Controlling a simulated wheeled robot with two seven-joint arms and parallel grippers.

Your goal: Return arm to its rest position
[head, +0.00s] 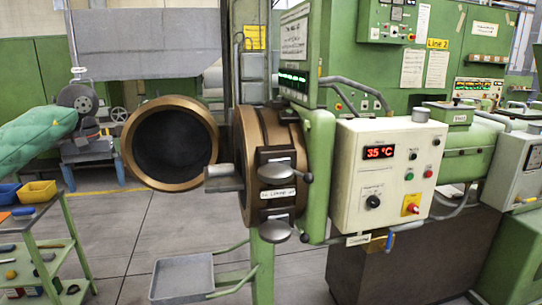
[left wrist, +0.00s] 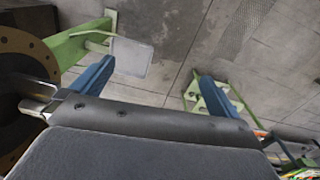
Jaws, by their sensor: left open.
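My left gripper (left wrist: 156,70) shows in the left wrist view with its two blue fingers wide apart and nothing between them. The floor lies below the gap. In the head view a padded green sleeve comes in from the left edge, at about the height of the round bronze-rimmed ring (head: 123,150); I cannot make out the fingers there. The sleeve is left of the extruder head (head: 246,160) and apart from it. My right gripper is in neither view.
A control box (head: 382,210) reading 35 °C stands right of the extruder head. A grey tray (head: 182,277) sits low in front; it also shows in the left wrist view (left wrist: 132,57). A green cart (head: 72,222) with yellow and blue bins stands at left. Floor between is clear.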

